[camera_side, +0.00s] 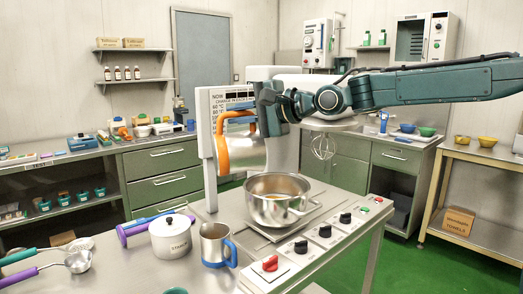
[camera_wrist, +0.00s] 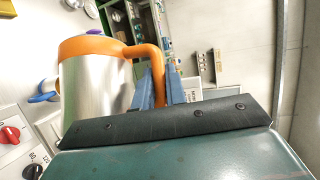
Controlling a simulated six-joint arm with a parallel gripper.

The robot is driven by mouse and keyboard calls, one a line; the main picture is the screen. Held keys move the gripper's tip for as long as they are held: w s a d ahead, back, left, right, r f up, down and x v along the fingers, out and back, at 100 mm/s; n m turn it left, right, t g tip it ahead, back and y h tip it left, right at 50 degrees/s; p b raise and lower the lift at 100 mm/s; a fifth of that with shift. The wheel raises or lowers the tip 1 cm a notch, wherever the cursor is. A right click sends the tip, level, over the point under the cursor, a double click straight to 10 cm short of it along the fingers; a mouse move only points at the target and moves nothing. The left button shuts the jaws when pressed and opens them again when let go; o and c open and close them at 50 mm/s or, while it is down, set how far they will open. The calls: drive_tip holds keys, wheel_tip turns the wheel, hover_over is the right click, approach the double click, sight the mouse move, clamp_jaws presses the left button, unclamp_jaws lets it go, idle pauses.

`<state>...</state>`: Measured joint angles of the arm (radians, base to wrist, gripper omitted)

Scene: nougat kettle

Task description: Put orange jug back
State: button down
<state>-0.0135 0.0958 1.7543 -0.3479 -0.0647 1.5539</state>
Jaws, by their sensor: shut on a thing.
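The orange jug (camera_side: 240,153) is a steel jug with an orange handle and rim, held in the air and tilted beside and above the steel kettle (camera_side: 277,201). My gripper (camera_side: 262,113) is shut on its handle at the upper right of the jug. In the wrist view the jug (camera_wrist: 95,88) fills the left side, and the blue fingers of my gripper (camera_wrist: 160,88) close around the orange handle. The kettle sits on a plate on the bench with a little yellowish content inside. The jug's inside is hidden.
A control panel with knobs (camera_side: 325,231) runs along the bench front. A whisk (camera_side: 323,146) hangs right of the kettle. A white sign board (camera_side: 204,125) stands behind the jug.

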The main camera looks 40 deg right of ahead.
drive_tip(key=w+a+f+n+g+y, duration=0.1)
drive_tip(key=w+a+f+n+g, duration=0.2)
drive_tip(key=n, duration=0.8)
drive_tip(key=w+a+f+n+g+y, duration=0.1)
drive_tip(key=w+a+f+n+g, duration=0.3)
drive_tip(key=a+f+n+g, duration=0.3)
drive_tip(key=a+f+n, duration=0.1)
drive_tip(key=a+n, duration=0.4)
drive_tip(key=shift+a+f+g, duration=0.3)
drive_tip(key=shift+f, duration=0.05)
idle(0.6)
drive_tip(key=shift+a+f+n, duration=0.15)
drive_tip(key=shift+f+n, duration=0.45)
drive_tip(key=shift+n, duration=0.1)
wheel_tip(320, 180, down, 7)
drive_tip(key=n+g+y, duration=0.1)
drive_tip(key=n+g, duration=0.1)
drive_tip(key=n, duration=0.4)
drive_tip(key=shift+s+a, duration=0.15)
drive_tip(key=shift+s, duration=0.15)
